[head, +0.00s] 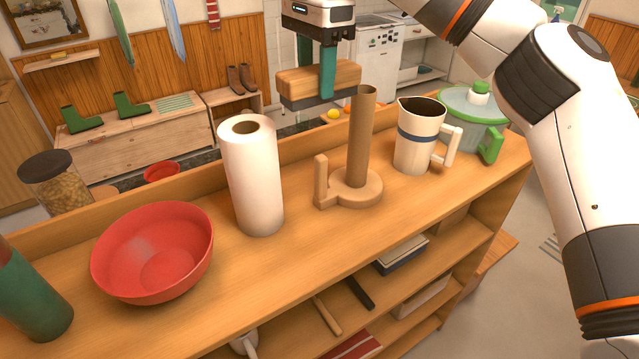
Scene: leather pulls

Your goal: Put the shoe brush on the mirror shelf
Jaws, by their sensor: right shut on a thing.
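The shoe brush (297,83) has a light wooden back and dark bristles facing down. My right gripper (328,80), with green fingers, is shut on the brush and holds it level in the air, above and behind the wooden counter. The mirror shelf (62,60) is a narrow light wood ledge on the far wall at the upper left, under a framed mirror (40,18). It looks bare. The brush is well to the right of the shelf and apart from it. My left gripper is not in view.
On the counter (330,250) stand a red bowl (150,255), paper roll (254,180), wooden holder (361,140), jug (412,155) and green-lidded pot (460,125). A bench (150,150) with green boots stands below the shelf. Boots (241,78) stand on a lower bench.

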